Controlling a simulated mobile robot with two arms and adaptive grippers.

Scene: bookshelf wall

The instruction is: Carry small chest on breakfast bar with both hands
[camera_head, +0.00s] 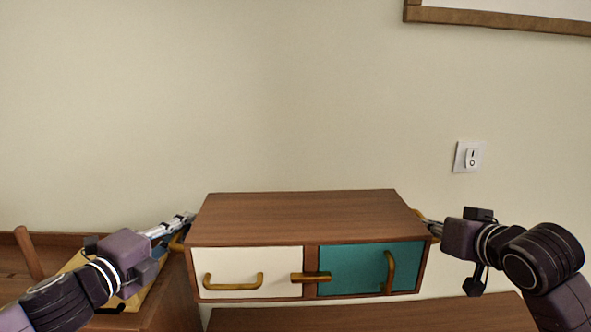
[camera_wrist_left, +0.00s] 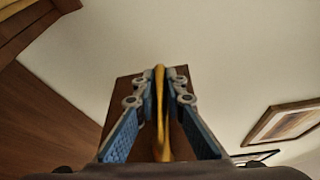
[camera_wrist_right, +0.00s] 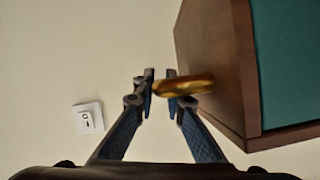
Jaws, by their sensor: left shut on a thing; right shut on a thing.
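The small chest (camera_head: 300,217) is a brown wooden box with a white drawer front (camera_head: 245,262) and a teal door (camera_head: 350,270), both with golden handles. It looks level, and a thin strip of wall shows under its front edge. My left gripper (camera_head: 187,219) is shut on the golden handle on the chest's left side; that handle (camera_wrist_left: 160,100) shows between the fingers in the left wrist view. My right gripper (camera_head: 432,224) is at the right side handle, shut on it; the handle (camera_wrist_right: 185,86) also shows in the right wrist view. The drawer and door look closed.
A brown wooden surface (camera_head: 480,314) lies below the chest; I cannot tell if it is the breakfast bar. More wooden furniture (camera_head: 172,300) stands at the left. A light switch (camera_head: 469,157) and a framed picture (camera_head: 500,20) are on the plain wall behind.

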